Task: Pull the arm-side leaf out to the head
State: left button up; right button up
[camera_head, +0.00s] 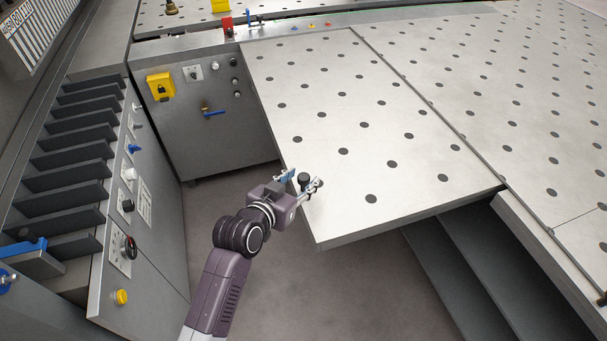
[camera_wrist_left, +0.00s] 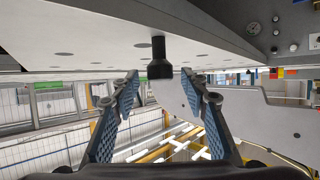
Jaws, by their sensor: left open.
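The arm-side leaf (camera_head: 350,120) is a pale grey metal panel dotted with dark round spots. A short black knob (camera_head: 304,179) stands on its top near the left edge, towards the near corner. My left gripper (camera_head: 301,182) is open at this knob, one finger on each side of it in the picture. In the left wrist view, which looks upside down, the knob (camera_wrist_left: 160,62) hangs from the leaf (camera_wrist_left: 100,45) just ahead of and between the open fingertips (camera_wrist_left: 160,84). I see no finger touching it. My right gripper is not in view.
A grey control panel (camera_head: 225,135) with a yellow switch box (camera_head: 160,86) and a blue lever stands left of the leaf. A slotted rack (camera_head: 80,150) lies further left. Another dotted table (camera_head: 500,70) adjoins on the right. Dark open shelves (camera_head: 480,260) sit below; bare floor (camera_head: 320,290) is in front.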

pick_arm(q)
jog(key=shift+x, duration=1.05)
jog(key=shift+c, duration=0.3)
grip_shut()
